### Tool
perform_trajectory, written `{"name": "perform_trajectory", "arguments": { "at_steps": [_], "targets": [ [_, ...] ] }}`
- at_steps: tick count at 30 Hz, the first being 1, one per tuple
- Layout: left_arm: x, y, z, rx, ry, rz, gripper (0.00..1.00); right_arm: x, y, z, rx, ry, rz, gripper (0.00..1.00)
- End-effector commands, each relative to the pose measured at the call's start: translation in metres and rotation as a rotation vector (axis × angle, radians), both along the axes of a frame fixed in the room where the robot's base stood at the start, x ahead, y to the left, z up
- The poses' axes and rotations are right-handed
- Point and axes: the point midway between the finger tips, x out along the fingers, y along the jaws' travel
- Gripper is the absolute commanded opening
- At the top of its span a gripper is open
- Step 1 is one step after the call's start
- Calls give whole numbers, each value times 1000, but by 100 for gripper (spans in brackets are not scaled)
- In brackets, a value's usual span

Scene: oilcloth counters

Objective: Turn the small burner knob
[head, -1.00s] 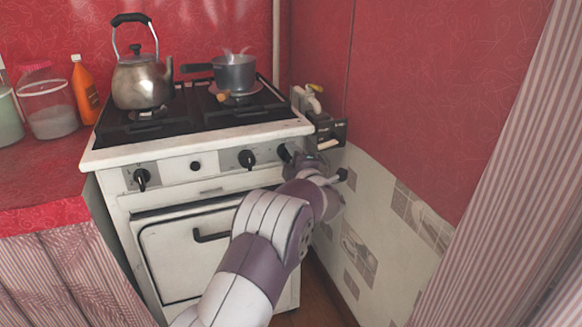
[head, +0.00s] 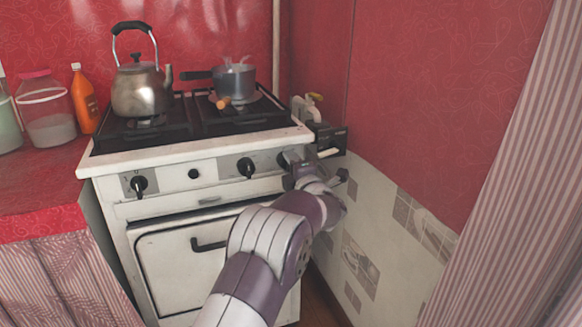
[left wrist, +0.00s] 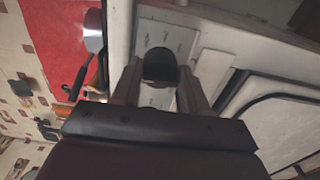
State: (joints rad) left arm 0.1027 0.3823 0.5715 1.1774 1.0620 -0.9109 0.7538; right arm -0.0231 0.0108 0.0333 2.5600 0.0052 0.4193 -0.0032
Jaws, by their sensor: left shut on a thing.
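The white stove (head: 200,255) has black knobs along its front panel: a left knob (head: 139,184), a middle knob (head: 246,167) and one at the right end. My left gripper (head: 294,160) is at the right end of the panel, shut on the right-end knob and hiding it in the head view. In the left wrist view this dark knob (left wrist: 160,65) sits between the two fingers of my left gripper (left wrist: 159,76), in front of the pale panel. Its pointer direction cannot be told. My right gripper is not in view.
A steel kettle (head: 141,90) and a small pot (head: 234,80) stand on the stove top. A dark oven handle (head: 208,245) is below the panel. An orange bottle (head: 85,100) and jars stand at left.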

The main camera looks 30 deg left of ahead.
Motion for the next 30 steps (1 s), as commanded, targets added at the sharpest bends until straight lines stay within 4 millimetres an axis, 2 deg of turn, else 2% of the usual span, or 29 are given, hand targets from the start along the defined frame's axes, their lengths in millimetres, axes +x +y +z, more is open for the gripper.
{"name": "perform_trajectory", "arguments": {
  "at_steps": [1,2,3,13,16,24,30],
  "targets": [
    [0,0,-2,-2,2,0,53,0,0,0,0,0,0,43],
    [0,0,-2,-2,3,0,63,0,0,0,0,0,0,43],
    [0,0,-2,-2,3,0,68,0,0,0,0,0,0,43],
    [-3,-5,1,-1,1,-1,68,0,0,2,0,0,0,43],
    [-15,-19,3,0,1,-3,68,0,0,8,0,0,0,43],
    [-62,-74,3,0,3,-4,68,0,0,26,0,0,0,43],
    [-81,-95,0,-1,2,-2,68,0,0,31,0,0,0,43]
  ]
}}
